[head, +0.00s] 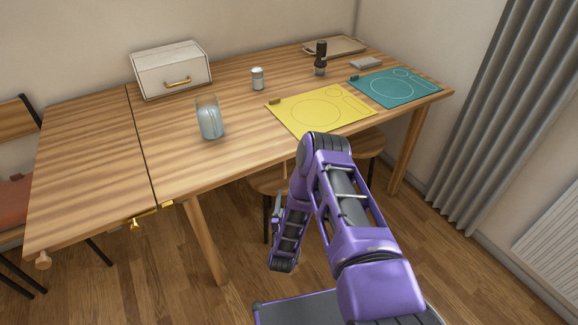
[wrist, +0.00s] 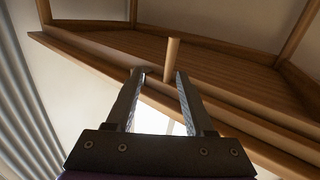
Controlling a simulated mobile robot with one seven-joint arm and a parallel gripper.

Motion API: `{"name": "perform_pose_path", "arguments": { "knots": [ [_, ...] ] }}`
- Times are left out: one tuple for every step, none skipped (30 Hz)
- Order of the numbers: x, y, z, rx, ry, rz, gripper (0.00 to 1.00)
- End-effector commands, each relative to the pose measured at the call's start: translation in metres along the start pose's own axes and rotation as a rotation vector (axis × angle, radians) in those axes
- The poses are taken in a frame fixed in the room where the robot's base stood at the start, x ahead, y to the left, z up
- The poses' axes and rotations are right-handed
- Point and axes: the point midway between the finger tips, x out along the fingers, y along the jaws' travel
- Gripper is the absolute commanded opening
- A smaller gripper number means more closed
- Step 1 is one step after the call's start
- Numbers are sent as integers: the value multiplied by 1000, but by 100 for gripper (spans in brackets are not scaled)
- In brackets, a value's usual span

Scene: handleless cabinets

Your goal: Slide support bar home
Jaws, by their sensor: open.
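The wooden table (head: 180,160) has a leaf (head: 85,170) at its left, level with the top across a dark seam. A round wooden knob (head: 43,260) shows under the leaf's front left corner. In the wrist view, a short wooden peg (wrist: 172,60) stands out from a long wooden rail (wrist: 225,108) by the table's underside. I cannot tell for sure which part is the support bar. My gripper (head: 277,205) is below the table's front edge. In the wrist view, my gripper (wrist: 158,74) is open and empty, its fingertips close to the peg; contact cannot be told.
Brass latch parts (head: 137,224) sit at the front edge by the seam. A glass jug (head: 210,118), white box (head: 172,70), shaker (head: 257,78), yellow mat (head: 320,110) and teal mat (head: 395,87) are on the table. A stool (head: 270,182) and table leg (head: 206,240) stand near my arm.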

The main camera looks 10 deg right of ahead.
Motion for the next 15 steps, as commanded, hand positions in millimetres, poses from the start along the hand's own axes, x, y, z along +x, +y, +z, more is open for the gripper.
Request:
{"name": "perform_pose_path", "arguments": {
  "knots": [
    [-10,-11,1,22,8,-2,53],
    [-14,-16,1,31,14,-3,53],
    [-18,-21,0,39,21,-3,53],
    [-19,-23,-1,43,25,-3,53],
    [-19,-25,-2,47,28,-3,53],
    [-18,-26,-2,49,30,-3,53],
    [-15,-26,-2,50,32,-3,53],
    [-12,-26,-3,51,33,-2,53],
    [-7,-26,-3,51,34,-2,53],
    [-2,-26,-3,51,33,-2,53],
    [3,-25,-3,51,34,-1,53],
    [11,-25,-3,50,34,-1,53],
    [17,-25,-3,50,34,0,53],
    [24,-25,-3,50,34,0,53],
    [33,-25,-3,50,34,-1,53]
  ]
}}
